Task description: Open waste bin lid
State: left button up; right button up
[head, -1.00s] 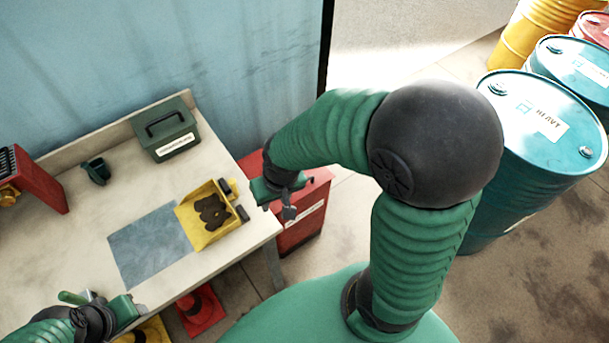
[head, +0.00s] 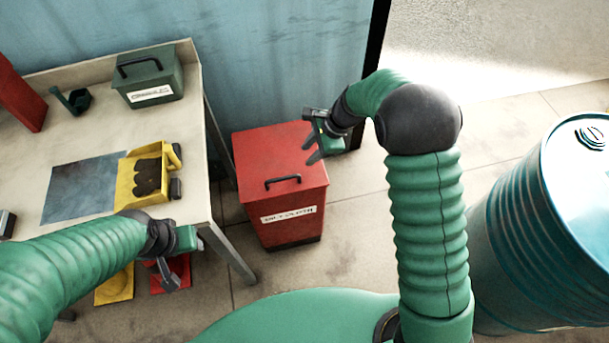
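The red waste bin (head: 283,228) stands on the floor right of the workbench, with a white label on its front. Its red lid (head: 268,152) is shut and has a black handle (head: 283,182) near the front edge. My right gripper (head: 310,150) is over the right part of the lid, behind and right of the handle, with its dark fingers spread and nothing between them. Whether it touches the lid I cannot tell. My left gripper (head: 172,276) is at the bench's front edge, left of the bin, pointing down; its finger gap is not clear.
A blue drum (head: 520,230) stands at right. Floor between bin and drum is clear.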

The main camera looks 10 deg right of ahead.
jog(key=b, duration=0.1)
send_near(283, 177)
jog(key=a, duration=0.2)
jog(key=f, duration=0.4)
jog(key=w+f+b, duration=0.1)
jog(key=f, duration=0.1)
jog(key=shift+w+d+f, duration=0.15)
jog(key=shift+f, duration=0.25)
jog(key=shift+w+a+f, duration=0.1)
jog(key=shift+a+f, duration=0.1)
jog(key=shift+f, duration=0.05)
jog(key=shift+a, duration=0.9)
jog(key=shift+c, duration=2)
jog(key=shift+d, duration=0.4)
jog(key=shift+c, duration=1.4)
jog(key=shift+d, duration=0.25)
grip_shut()
pick_arm(q)
jog(key=a+f, duration=0.2)
jog(key=shift+a+f, duration=0.2)
jog(key=shift+a, duration=0.1)
pick_arm(e)
jog(key=shift+a, duration=0.25)
